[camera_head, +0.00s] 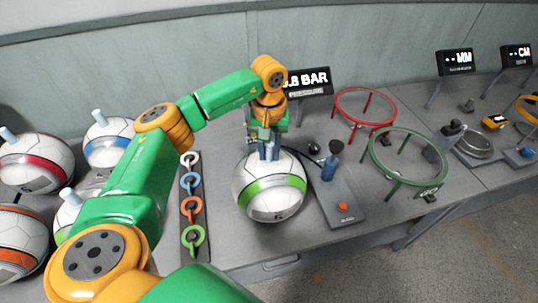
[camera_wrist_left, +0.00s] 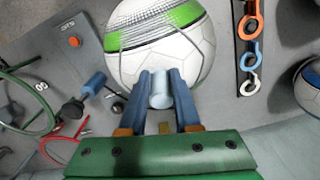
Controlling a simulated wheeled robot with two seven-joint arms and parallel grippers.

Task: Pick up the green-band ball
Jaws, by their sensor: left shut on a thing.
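The green-band ball (camera_head: 270,198) is white with a bright green stripe and stands left of the pump in the head view. My left gripper (camera_head: 268,148) is above it, pointing down. In the left wrist view, my left gripper's blue fingers (camera_wrist_left: 161,95) are shut on the pale blue peg (camera_wrist_left: 161,88) on top of the ball (camera_wrist_left: 160,40). I cannot tell whether the ball rests on the table or hangs just above it. My right gripper is in neither view.
Other balls, including a red-band (camera_head: 35,165) and a blue-band one (camera_head: 107,146), stand at the left. A strip of coloured rings (camera_head: 191,208) lies beside the ball. A pump (camera_head: 335,190), a red ring stand (camera_head: 364,107) and a green ring stand (camera_head: 408,160) are to the right.

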